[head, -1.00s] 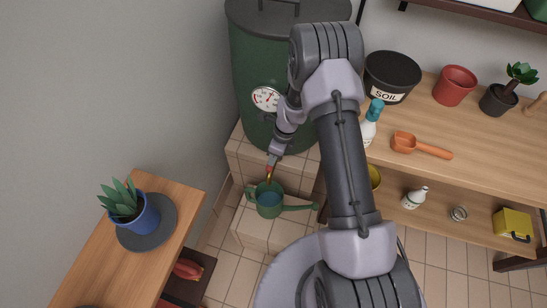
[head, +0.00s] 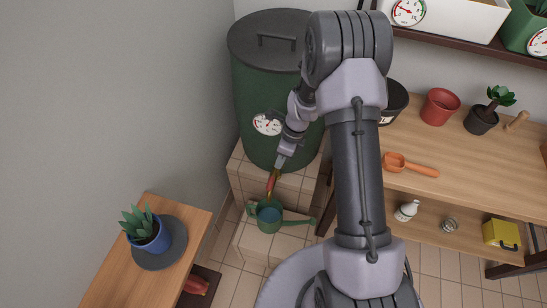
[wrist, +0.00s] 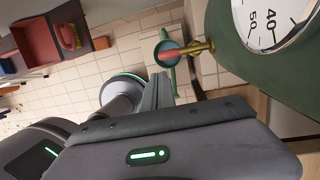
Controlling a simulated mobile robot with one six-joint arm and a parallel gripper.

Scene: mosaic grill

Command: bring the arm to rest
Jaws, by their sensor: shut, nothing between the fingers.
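My gripper (head: 280,163) is shut and empty, pointing down in front of the dark green barrel (head: 257,150). Its tip is just above a tap with a red handle (head: 271,183); I cannot tell whether they touch in the head view. In the wrist view the shut fingers (wrist: 158,93) stand apart from the brass tap (wrist: 198,48) on the barrel. A green watering can (head: 268,215) with water in it stands upright on the tiled step below the tap. My arm hides part of the barrel and the bench.
A wooden bench (head: 450,165) at the right bears a red pot (head: 440,107), a black soil pot, a small plant and an orange scoop (head: 410,165). A table (head: 120,268) at the lower left holds a blue-potted plant (head: 148,235). A shelf with planters is at the top right.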

